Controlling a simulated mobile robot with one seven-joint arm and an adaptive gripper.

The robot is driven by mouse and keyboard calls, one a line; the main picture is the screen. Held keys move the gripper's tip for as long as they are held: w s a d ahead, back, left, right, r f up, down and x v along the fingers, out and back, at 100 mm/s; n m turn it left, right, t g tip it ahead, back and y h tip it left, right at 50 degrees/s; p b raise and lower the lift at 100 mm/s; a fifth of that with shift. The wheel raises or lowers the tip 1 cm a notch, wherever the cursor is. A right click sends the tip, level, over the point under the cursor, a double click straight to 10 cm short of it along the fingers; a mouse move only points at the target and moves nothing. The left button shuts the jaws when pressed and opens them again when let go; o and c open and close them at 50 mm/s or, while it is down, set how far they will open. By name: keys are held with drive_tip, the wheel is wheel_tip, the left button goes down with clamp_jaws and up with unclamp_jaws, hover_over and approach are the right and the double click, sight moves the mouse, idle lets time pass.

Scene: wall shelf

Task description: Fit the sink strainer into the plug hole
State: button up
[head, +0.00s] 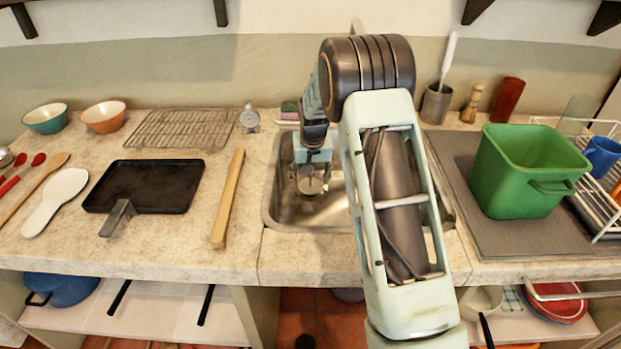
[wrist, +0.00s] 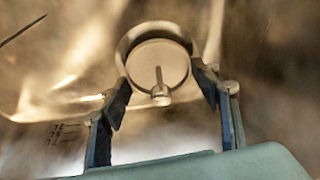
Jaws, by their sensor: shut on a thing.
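The sink strainer (wrist: 158,62) is a round, pale metal piece with a raised rim and a small central knob. My gripper (wrist: 163,80) is shut on it, with one dark finger at each side. In the head view, my gripper (head: 312,176) points down into the sink basin (head: 290,212), with the strainer (head: 311,187) at its tips. The plug hole is not clearly visible; the strainer and my arm cover that part of the basin. I cannot tell whether the strainer touches the basin floor.
A wooden bar (head: 228,198) and a black pan (head: 145,186) lie left of the sink. A green bin (head: 520,175) stands on a grey mat to the right. A utensil cup (head: 436,104) stands behind. My arm covers the basin's right part.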

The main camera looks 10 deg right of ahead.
sight(312, 191)
drive_tip(key=shift+f, duration=0.15)
drive_tip(key=shift+f+b, duration=0.35)
drive_tip(key=shift+f+b, duration=0.35)
drive_tip(key=shift+f, duration=0.15)
drive_tip(key=o, duration=1.3)
drive_tip(key=v, duration=1.2)
